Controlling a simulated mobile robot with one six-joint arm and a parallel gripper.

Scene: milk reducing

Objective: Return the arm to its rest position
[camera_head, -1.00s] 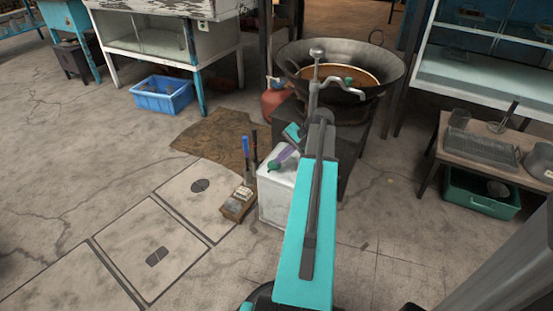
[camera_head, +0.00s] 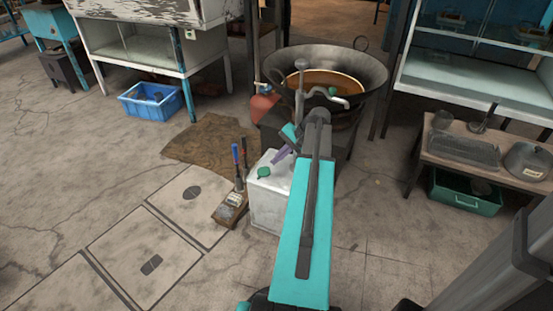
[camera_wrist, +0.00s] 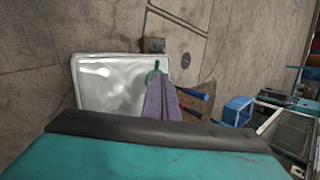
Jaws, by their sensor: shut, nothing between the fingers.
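My teal arm (camera_head: 303,235) reaches forward from the bottom of the head view and bends down to the left at its far end. My gripper (camera_head: 276,160) has purple fingers, shut and empty, just above the white box (camera_head: 268,208). In the wrist view my gripper (camera_wrist: 158,82) points across the right edge of the white box top (camera_wrist: 108,85). A green piece (camera_head: 263,172) lies at the box top near the fingertips. It also shows in the wrist view (camera_wrist: 154,70). Whether the fingers touch it, I cannot tell.
A wide dark pan (camera_head: 375,72) with brown contents stands behind the arm, with a metal tap-like fitting (camera_head: 301,66) before it. A wooden holder (camera_head: 230,212) with tools is left of the box. A low table (camera_head: 435,160) stands right. The floor at left is open.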

